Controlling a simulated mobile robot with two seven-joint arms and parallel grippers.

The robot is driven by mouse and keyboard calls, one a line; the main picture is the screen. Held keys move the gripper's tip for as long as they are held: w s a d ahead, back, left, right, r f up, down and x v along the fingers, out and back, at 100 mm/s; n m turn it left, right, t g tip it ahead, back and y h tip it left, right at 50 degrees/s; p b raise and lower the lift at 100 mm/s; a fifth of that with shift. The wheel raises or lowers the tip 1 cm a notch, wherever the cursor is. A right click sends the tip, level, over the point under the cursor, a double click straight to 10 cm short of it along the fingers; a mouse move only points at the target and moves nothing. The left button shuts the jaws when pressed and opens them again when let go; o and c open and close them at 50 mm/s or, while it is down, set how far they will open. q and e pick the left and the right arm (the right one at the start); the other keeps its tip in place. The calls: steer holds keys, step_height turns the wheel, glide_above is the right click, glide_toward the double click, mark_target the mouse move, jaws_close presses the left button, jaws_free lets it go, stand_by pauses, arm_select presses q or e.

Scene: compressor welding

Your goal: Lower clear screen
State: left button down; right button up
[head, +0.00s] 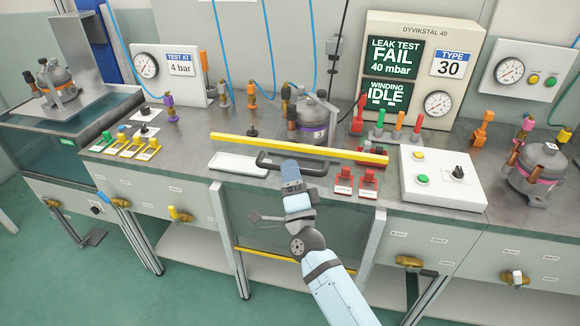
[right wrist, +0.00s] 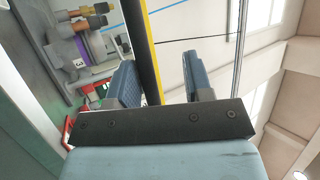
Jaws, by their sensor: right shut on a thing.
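The clear screen (head: 345,228) stands between two grey uprights at the bench front. A yellow bar (head: 300,148) runs along its top, a little above the bench top, and a second yellow strip crosses lower down. A black handle (head: 265,163) sits just under the top bar. My right gripper (head: 290,166) is shut on this handle from the front. In the right wrist view, the black handle and yellow bar (right wrist: 146,50) pass between the fingers of my right gripper (right wrist: 162,84). The fingers hide part of the handle. My left gripper is not in view.
Behind the screen, a compressor (head: 315,118) stands on the bench. Red clamps (head: 368,178) and a white button box (head: 440,178) are to the right of the handle. A tester panel (head: 412,75) reads leak test FAIL and winding IDLE. Green floor lies clear in front.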

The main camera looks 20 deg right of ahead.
steer(key=b+v, duration=0.2)
steer(key=v, duration=1.1)
steer(key=shift+s, duration=0.2)
stand_by(0.6)
steer(key=shift+a, duration=0.1)
